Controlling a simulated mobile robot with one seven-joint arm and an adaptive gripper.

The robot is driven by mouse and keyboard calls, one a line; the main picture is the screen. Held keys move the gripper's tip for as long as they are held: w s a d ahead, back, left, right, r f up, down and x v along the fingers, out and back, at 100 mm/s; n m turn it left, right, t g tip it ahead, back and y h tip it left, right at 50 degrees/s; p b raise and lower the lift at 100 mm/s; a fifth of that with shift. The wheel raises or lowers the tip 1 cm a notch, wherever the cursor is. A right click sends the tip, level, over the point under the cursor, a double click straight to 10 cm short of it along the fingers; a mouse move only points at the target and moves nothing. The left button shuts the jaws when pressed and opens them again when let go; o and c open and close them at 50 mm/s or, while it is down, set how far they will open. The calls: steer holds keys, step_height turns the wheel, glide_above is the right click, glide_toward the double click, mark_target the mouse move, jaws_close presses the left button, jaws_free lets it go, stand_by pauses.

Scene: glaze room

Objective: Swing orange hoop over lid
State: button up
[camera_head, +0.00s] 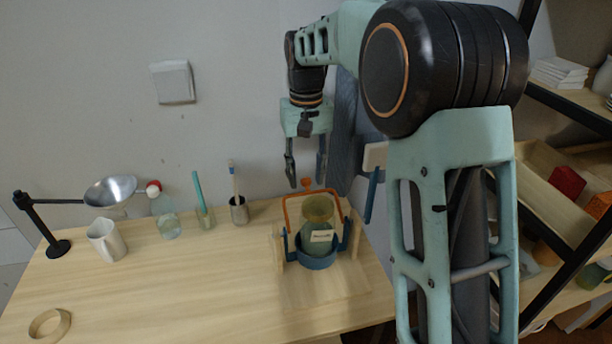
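The orange hoop (298,193) stands up around a glass jar, its crossbar in the picture just above and behind the jar top. A small orange knob (307,182) shows at the crossbar. The round olive-yellow lid (318,206) is on top of the jar (317,222), which has a white label. The jar sits in a blue ring holder (318,262) with blue side arms. My gripper (306,182) points down above the hoop, its two fingers apart with nothing visible between them. Its fingertips are close to the knob in the picture; I cannot tell whether they touch.
The holder stands on a wooden board (325,293) on the table (180,290). A brush cup (239,213), a glass with a teal stick (206,218), a bottle (166,225) and a metal pitcher (106,242) stand left. A shelf (570,110) is right. The front-left table is mostly clear.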

steer(key=shift+f, duration=0.25)
jaws_close()
